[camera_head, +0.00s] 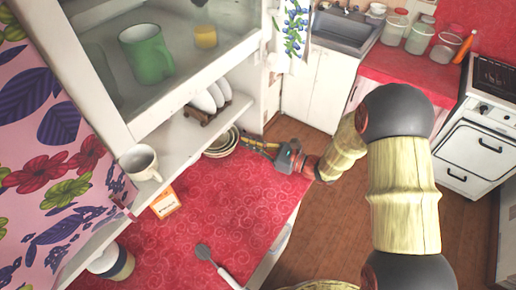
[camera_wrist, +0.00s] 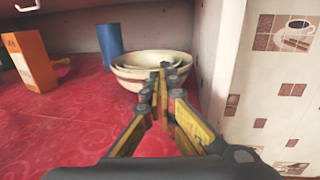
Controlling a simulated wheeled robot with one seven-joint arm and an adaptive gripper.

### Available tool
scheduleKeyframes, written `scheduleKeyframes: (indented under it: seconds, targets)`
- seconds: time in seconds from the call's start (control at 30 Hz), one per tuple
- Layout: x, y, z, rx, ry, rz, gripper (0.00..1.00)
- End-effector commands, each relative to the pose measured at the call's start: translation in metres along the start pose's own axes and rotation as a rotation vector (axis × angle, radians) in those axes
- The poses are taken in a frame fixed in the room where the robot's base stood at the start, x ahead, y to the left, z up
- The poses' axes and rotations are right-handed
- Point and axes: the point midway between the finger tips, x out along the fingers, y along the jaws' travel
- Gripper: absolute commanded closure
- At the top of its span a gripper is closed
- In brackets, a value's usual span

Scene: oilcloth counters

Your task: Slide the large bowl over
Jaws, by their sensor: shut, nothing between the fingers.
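The large bowl (camera_wrist: 126,78) is cream-coloured and sits on the red cloth with smaller bowls nested inside it. In the head view the bowl (camera_head: 212,154) is at the back of the counter, below the white shelf. My gripper (camera_wrist: 163,74) is shut and empty, its fingertips in front of the bowl's near side in the wrist view. In the head view my gripper (camera_head: 245,140) reaches in from the right, its tips close to the bowl's right side. I cannot tell whether they touch it. The fingers hide part of the bowl's front.
A blue cylinder (camera_wrist: 110,45) stands behind the bowls to the left. An orange box (camera_wrist: 30,60) stands farther left. A tiled white panel (camera_wrist: 265,80) rises close on the right. A spatula (camera_head: 216,265) lies near the counter's front; the middle of the red cloth is clear.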

Motion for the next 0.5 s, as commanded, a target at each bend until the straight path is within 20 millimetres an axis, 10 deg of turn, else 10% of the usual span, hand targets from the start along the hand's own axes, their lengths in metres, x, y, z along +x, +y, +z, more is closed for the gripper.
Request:
scheduleKeyframes:
  seconds: [0.5]
  targets:
    - [0.0088,0.0002,0.0002,0.000,0.000,0.001,1.00]
